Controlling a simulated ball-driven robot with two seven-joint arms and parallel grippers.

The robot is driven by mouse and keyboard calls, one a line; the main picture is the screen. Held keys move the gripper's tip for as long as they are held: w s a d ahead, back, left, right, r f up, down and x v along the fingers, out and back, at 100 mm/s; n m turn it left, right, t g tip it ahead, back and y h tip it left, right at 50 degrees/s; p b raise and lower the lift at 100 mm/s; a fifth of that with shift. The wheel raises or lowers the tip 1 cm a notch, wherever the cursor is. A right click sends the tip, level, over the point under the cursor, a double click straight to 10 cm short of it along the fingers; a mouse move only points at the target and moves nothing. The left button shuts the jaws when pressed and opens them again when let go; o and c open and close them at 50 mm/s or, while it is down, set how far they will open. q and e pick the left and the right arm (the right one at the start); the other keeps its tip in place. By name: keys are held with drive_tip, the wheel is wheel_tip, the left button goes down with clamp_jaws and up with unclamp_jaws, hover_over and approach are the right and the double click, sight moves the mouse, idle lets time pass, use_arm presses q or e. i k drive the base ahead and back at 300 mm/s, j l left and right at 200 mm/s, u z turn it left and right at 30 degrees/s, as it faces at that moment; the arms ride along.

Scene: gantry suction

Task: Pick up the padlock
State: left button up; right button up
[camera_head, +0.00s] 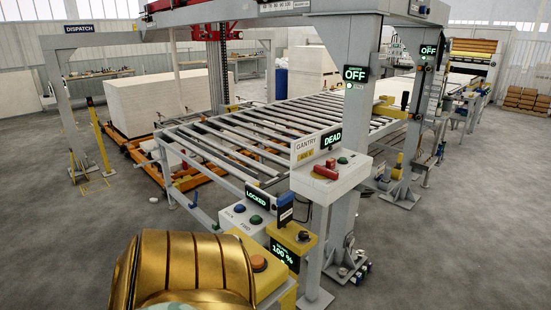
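I cannot make out a padlock with certainty at this size. A light grey control box (328,181) on the near gantry post carries a red part (326,172) and a green button (342,160). Whether the red part is a handle or a lock is unclear. Its sign reads GANTRY, and a small display (331,139) reads DEAD. Left of it, a small dark blue item (286,214) is mounted above a yellow box.
A console with blue and green buttons and a LOCKED display (256,196) stands in front, beside a yellow box (292,240) reading 100 %. A roller conveyor (245,135) runs behind. A white stack (150,100) stands back left. Grey floor (440,250) is clear at right.

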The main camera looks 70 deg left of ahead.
sight(329, 163)
drive_tip(key=i+j+u, duration=0.2)
drive_tip(key=u, duration=0.2)
drive_tip(key=i+u, duration=1.2)
drive_tip(key=i+l+u, duration=0.2)
drive_tip(key=u, duration=0.2)
